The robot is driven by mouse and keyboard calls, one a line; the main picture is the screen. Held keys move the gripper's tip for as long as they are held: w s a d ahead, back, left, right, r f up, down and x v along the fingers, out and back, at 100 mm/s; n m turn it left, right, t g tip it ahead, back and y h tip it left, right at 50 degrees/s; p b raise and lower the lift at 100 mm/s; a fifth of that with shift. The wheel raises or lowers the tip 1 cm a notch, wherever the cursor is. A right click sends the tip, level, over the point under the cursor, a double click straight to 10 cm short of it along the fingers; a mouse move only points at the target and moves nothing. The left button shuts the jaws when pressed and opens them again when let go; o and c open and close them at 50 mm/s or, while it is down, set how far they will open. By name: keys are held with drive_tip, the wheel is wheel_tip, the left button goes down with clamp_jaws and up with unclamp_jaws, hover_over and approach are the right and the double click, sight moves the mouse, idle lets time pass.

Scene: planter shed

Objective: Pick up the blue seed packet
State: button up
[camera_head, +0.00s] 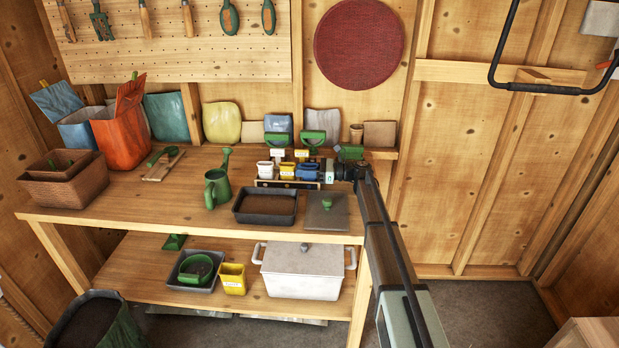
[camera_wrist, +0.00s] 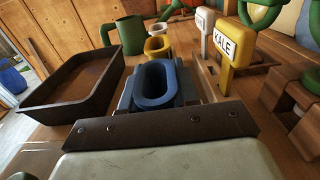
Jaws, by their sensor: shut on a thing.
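The blue seed packet (camera_wrist: 157,86) looks like a small, thick-walled blue container with an open top in the wrist view. In the head view the blue packet (camera_head: 307,172) is at the right end of a short row with a yellow and a white one. My gripper (camera_head: 325,172) reaches it from the right and is shut on it. In the wrist view the grey fingers lie close around its sides, and its lower part is hidden. I cannot tell whether it is clear of the rack (camera_head: 287,184).
A yellow packet (camera_head: 287,171) and a white packet (camera_head: 264,169) stand left of it. A soil tray (camera_head: 265,222) lies in front, with a green watering can (camera_head: 216,188) to its left. Label signs (camera_wrist: 228,46) and green-handled items (camera_head: 313,139) stand close behind.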

clamp_jaws()
drive_tip(key=shift+r, duration=0.1)
wheel_tip(320, 180, up, 9)
drive_tip(key=s+a+f+h, duration=0.1)
drive_tip(key=s+a, duration=0.2)
drive_tip(key=s, duration=0.5)
drive_tip(key=s+a+h, duration=0.1)
drive_tip(key=s+a, duration=0.2)
drive_tip(key=s, duration=0.5)
drive_tip(key=shift+a+f, duration=0.15)
drive_tip(key=shift+f, duration=0.2)
